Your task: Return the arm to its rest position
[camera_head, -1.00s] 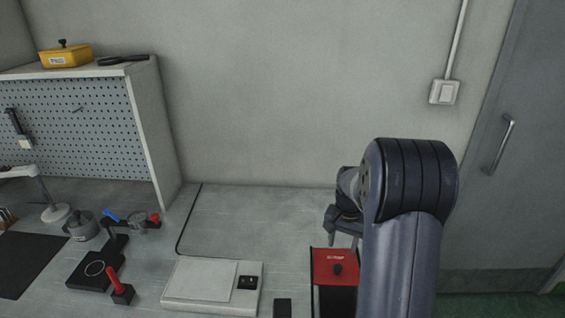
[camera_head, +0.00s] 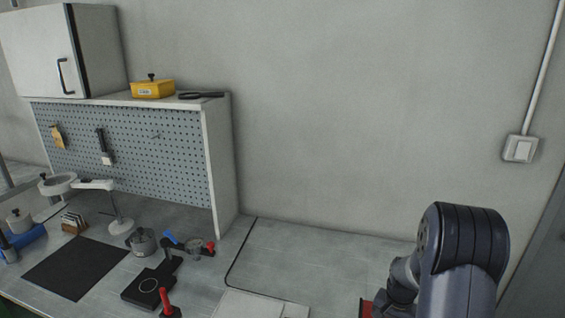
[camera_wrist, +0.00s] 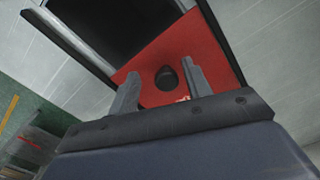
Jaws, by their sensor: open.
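My arm (camera_head: 462,250) stands at the lower right in the head view, folded at a dark ribbed joint. My gripper (camera_wrist: 158,88) shows in the wrist view with its two fingers apart and nothing between them. Beyond the fingers is a red panel (camera_wrist: 215,62) with a black knob (camera_wrist: 167,78), part of a dark-framed box. I cannot tell how far the fingers are from the knob. In the head view the fingertips are hidden, and only a bit of the red panel (camera_head: 366,309) shows beside my arm.
To the left stand a pegboard shelf (camera_head: 130,150) with a yellow box (camera_head: 152,89) on top, a black mat (camera_head: 75,267), a grey pot (camera_head: 143,242) and a black fixture (camera_head: 152,285). A wall (camera_head: 370,120) rises behind.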

